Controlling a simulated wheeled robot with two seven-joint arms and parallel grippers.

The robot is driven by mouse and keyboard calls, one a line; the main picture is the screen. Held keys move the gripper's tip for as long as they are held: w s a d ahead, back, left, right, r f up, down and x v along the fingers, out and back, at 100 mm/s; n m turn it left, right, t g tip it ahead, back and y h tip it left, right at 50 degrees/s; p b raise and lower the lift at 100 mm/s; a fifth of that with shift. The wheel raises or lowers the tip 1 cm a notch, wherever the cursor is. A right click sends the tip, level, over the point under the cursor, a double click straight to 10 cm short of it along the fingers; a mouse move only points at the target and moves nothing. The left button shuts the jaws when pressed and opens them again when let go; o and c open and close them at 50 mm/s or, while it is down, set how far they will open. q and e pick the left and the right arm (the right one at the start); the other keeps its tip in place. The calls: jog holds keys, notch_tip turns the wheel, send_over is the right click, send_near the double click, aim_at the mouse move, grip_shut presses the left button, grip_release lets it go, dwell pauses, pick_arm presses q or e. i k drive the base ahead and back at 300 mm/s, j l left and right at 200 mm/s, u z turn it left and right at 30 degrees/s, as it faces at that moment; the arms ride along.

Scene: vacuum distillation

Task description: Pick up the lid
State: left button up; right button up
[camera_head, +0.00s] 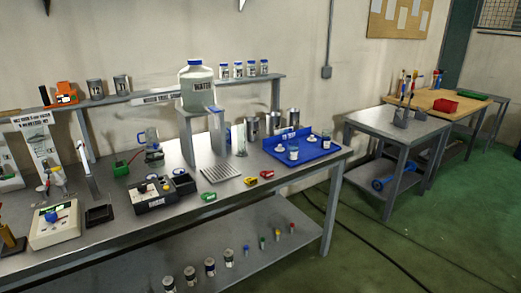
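I cannot make out for certain which thing is the lid. A blue tray (318,153) lies at the right end of the workbench (185,216). On the tray stand a small clear vessel with blue on it (293,153), another small vessel (326,140) and small white pieces, too small to tell apart. Neither of my grippers is in view.
A black control box (154,196), a white device (54,224) and a perforated metal plate (221,173) stand on the bench. Metal canisters (272,123) stand behind the tray. Jars line the wall shelf. A metal side table (388,121) stands at right. Green floor is open at lower right.

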aim_at(279, 149)
jog(key=i+l+u, duration=0.65)
jog(key=l, duration=0.35)
jog(key=i+l, duration=0.25)
jog(key=l, duration=0.15)
jog(key=i+l, duration=0.2)
jog(key=l, duration=0.25)
jog(key=i+l+u, duration=0.1)
jog(key=i+l, duration=0.15)
jog(key=l, duration=0.15)
jog(key=i+l, duration=0.25)
jog(key=l, duration=0.2)
jog(key=i+l, duration=0.2)
jog(key=l, duration=0.25)
jog(key=i+l+u, duration=0.1)
jog(key=i+l, duration=0.15)
jog(key=l, duration=0.15)
jog(key=i+l, duration=0.2)
jog(key=l, duration=0.25)
jog(key=i+l, duration=0.2)
jog(key=l, duration=0.25)
jog(key=u, duration=0.05)
